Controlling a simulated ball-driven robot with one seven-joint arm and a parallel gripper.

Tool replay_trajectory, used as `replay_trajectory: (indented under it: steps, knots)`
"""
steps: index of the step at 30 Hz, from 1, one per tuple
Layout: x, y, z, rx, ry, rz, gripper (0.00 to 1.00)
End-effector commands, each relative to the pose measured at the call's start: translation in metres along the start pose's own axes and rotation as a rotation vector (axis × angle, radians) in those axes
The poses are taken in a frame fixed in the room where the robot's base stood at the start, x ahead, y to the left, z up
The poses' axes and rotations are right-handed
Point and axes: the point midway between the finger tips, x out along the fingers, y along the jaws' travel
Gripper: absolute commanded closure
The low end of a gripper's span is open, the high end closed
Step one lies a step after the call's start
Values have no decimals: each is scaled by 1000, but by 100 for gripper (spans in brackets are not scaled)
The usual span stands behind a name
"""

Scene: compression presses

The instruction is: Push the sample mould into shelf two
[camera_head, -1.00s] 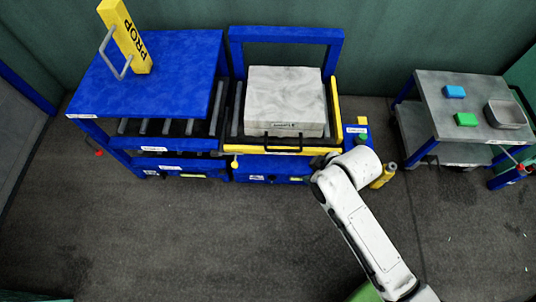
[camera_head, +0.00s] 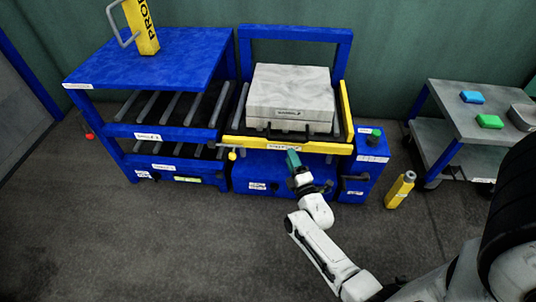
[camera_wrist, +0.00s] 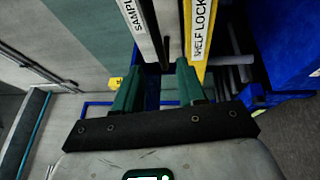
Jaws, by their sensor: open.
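The sample mould (camera_head: 290,88) is a grey mottled slab. It rests on the blue-and-yellow press platform, with a dark handle (camera_head: 290,131) in front of it. The blue rack (camera_head: 222,42) to its left has two roller levels; its small labels are too blurred to tell which is shelf two. My gripper (camera_head: 293,160) is just below the platform's yellow front edge. In the wrist view its green fingers (camera_wrist: 157,84) are apart. A pale edge marked SAMPL (camera_wrist: 140,25) and a yellow bar marked SHELF LOCK (camera_wrist: 201,30) lie beyond them; a dark bar runs between these. Contact cannot be told.
A yellow prop (camera_head: 142,26) stands on the rack top. A blue box with a green button (camera_head: 374,138) is right of the press. A grey trolley (camera_head: 455,98) is at right. Floor in front is clear.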

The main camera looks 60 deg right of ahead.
Motion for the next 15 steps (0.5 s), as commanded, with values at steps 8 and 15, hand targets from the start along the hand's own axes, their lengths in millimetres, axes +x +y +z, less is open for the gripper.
replay_trajectory:
  steps: [8, 15]
  knots:
    - [8, -6, 12, -53, -46, 49, 60]
    - [49, -7, 13, -51, -46, 50, 60]
